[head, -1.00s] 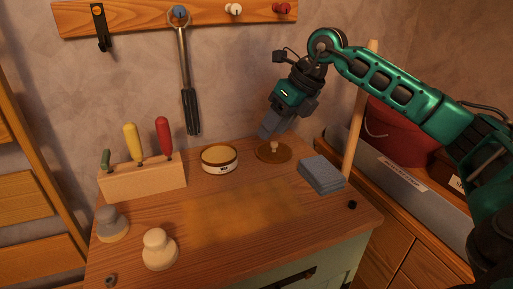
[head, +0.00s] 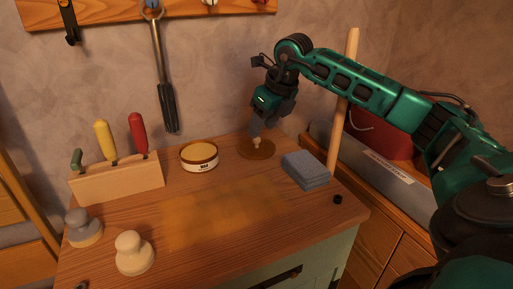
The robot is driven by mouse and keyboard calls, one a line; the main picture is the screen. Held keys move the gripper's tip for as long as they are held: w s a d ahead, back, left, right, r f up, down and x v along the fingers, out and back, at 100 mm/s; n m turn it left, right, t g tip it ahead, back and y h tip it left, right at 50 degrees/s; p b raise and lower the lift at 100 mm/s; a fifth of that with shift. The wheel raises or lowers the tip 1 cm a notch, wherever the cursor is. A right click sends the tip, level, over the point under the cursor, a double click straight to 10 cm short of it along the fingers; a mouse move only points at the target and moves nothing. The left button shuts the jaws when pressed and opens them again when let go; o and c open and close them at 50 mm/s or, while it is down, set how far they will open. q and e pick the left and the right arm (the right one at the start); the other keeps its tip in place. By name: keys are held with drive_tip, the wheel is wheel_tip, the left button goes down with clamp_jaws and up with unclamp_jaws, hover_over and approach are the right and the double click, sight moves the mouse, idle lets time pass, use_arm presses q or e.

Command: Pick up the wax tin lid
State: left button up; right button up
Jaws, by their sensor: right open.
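The wax tin lid (head: 258,153) is a flat brown disc with a small pale knob (head: 256,141) on top. It lies flat on the wooden worktop, right of the open wax tin (head: 199,157). The tin is white-sided with a dark label and yellowish wax inside. My right gripper (head: 256,134) points down just above the lid, its fingertips at the knob. It is open; whether the fingers touch the knob cannot be told. My left gripper is not in view.
A folded grey-blue cloth stack (head: 306,169) lies right of the lid, with a wooden pole (head: 342,100) behind it. A tool block (head: 117,178) stands at left. Two knobbed pads (head: 133,254) (head: 84,228) sit in front. The worktop's middle is clear.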

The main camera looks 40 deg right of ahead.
sight(258, 139)
drive_tip(key=x, duration=0.5)
drive_tip(key=shift+d+r+b, duration=0.1)
drive_tip(key=shift+d+b, duration=0.1)
drive_tip(key=shift+b, duration=0.15)
drive_tip(key=shift+c, duration=0.3)
drive_tip(key=shift+r, duration=0.1)
clamp_jaws()
